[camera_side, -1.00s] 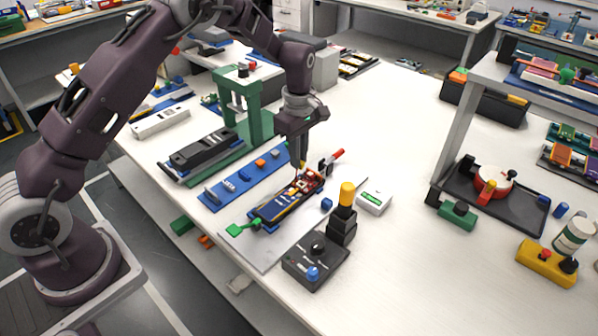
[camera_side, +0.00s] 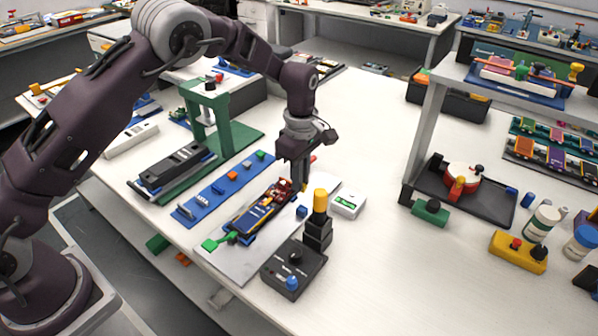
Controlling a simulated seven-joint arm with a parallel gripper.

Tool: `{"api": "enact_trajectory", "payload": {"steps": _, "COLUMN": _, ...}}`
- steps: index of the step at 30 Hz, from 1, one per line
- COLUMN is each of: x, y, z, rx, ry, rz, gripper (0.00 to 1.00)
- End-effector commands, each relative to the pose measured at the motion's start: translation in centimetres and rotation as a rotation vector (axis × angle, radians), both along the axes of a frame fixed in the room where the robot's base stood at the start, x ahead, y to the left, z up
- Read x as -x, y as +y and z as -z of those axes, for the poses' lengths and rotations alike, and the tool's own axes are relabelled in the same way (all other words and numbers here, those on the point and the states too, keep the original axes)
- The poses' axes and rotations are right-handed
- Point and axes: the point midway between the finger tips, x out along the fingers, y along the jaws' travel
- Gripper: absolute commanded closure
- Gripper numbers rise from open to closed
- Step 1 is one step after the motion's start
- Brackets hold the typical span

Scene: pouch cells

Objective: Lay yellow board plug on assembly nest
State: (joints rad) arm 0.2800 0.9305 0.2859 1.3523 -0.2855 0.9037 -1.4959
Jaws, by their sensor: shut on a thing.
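My gripper (camera_side: 303,184) points down just right of the far end of the assembly nest, shut on a small yellow piece that appears to be the yellow board plug (camera_side: 310,187). The jaws hide most of it. The assembly nest (camera_side: 240,233) is a dark blue holder on a grey plate, with a green handle (camera_side: 210,245) at its near end. A long blue board (camera_side: 262,211) lies in it, with red and pale parts at the far end. I cannot tell whether the yellow piece touches anything below.
A black control box (camera_side: 294,268) with a yellow-topped post (camera_side: 319,202) stands close in front of the gripper. A white device (camera_side: 348,204) sits to the right. A blue strip (camera_side: 212,199) with several small plugs and a green press (camera_side: 222,120) stand left.

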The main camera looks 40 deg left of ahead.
Motion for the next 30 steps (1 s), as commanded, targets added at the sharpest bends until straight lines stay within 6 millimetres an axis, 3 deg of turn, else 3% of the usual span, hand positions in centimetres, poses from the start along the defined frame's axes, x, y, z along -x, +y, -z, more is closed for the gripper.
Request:
{"api": "enact_trajectory", "payload": {"steps": 6, "x": 0.1, "y": 0.1, "z": 2.7, "rx": -0.001, "ry": 0.003, "rz": -0.001, "gripper": 1.00}}
{"api": "enact_trajectory", "payload": {"steps": 12, "x": 0.1, "y": 0.0, "z": 4.0, "rx": 0.000, "ry": 0.002, "rz": 0.000, "gripper": 1.00}}
{"api": "enact_trajectory", "payload": {"steps": 30, "x": 0.0, "y": 0.0, "z": 4.1, "rx": -0.001, "ry": -0.004, "rz": 0.000, "gripper": 1.00}}
